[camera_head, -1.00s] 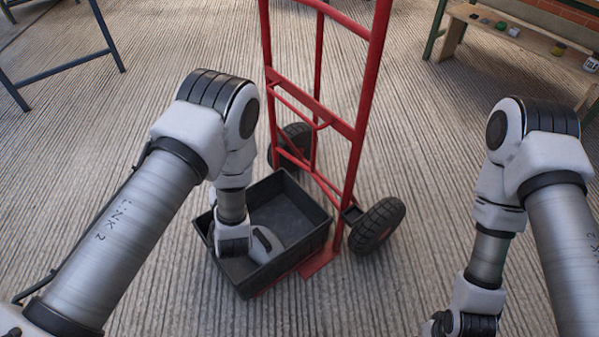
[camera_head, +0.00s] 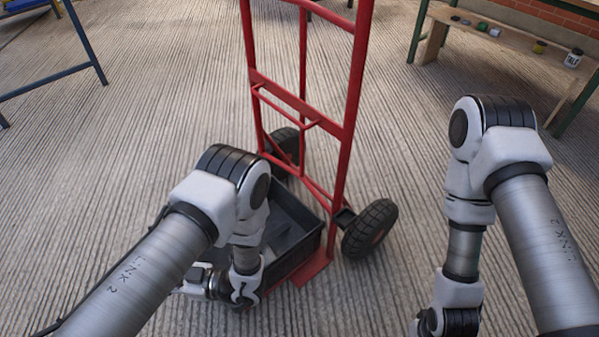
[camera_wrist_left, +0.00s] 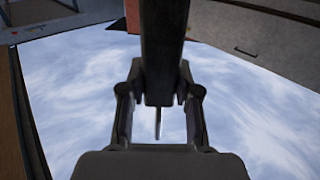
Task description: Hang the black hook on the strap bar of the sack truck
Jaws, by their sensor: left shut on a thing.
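The red sack truck (camera_head: 349,100) stands upright in the middle of the head view. A thin red bar (camera_head: 285,106), which looks like the strap bar, sticks out from its lower crosspiece. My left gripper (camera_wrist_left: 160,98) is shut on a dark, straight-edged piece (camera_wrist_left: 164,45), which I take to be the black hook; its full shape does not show. In the head view my left wrist is low, in front of the crate and left of the truck, apart from the bar. The hook cannot be made out there. My right gripper is below the picture edge.
A black open crate (camera_head: 310,243) stands at the truck's foot, partly behind my left arm. Black wheels (camera_head: 371,229) flank the truck. A wooden bench (camera_head: 510,38) with small items is at the back right, a blue metal frame (camera_head: 85,40) at the left. The floor between is clear.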

